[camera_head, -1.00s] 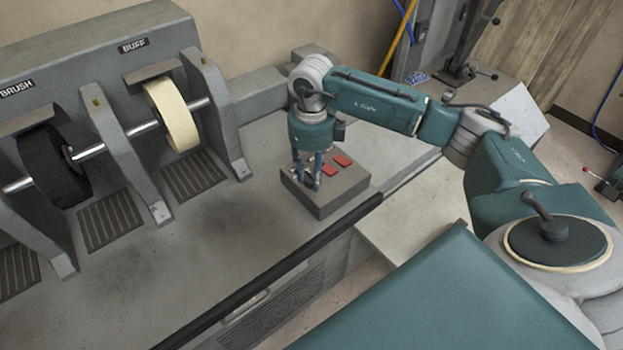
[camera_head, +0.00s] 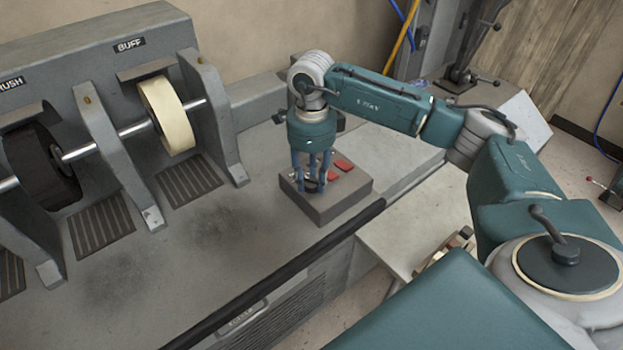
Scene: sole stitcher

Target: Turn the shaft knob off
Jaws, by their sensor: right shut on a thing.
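The grey control box (camera_head: 338,210) sits on the machine's bench near its front edge. Red switches (camera_head: 343,165) show on its top, just right of the fingers. My right gripper (camera_head: 311,186) points down over the left part of the box top, its fingers shut around a small knob there. The fingers mostly hide the knob, so its angle cannot be read. The shaft (camera_head: 111,136) runs through the cream buff wheel (camera_head: 166,115) and the dark brush wheel (camera_head: 40,165) at left. My left gripper is not in view.
Grey upright supports (camera_head: 215,125) stand left of the box. A dark edge strip (camera_head: 270,282) runs along the bench front. Bench around the box is clear. Some small items (camera_head: 450,250) lie partly hidden beyond my teal body.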

